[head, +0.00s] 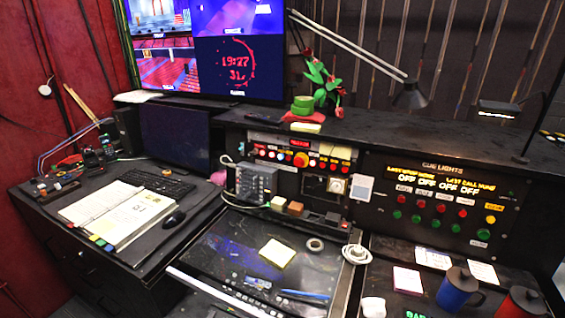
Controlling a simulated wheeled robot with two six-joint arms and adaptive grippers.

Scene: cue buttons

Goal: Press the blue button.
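In the head view, a black panel labelled "CUE LIGHTS" (468,180) faces me on the right side of the desk. It carries a row of red buttons (441,208), a row of green buttons (416,219) and a yellow button (491,219) at its right. A second panel to its left holds small red and white lit buttons and a large red knob (300,160). I cannot make out a blue button on either panel. Neither of my grippers shows in this view.
A blue mug (455,290) and a red mug (522,303) stand at the front right, below the cue panel. A coiled white cable (356,254) lies left of them. An open binder (117,214) and keyboard (159,184) are on the left desk. A lamp (410,97) hangs above.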

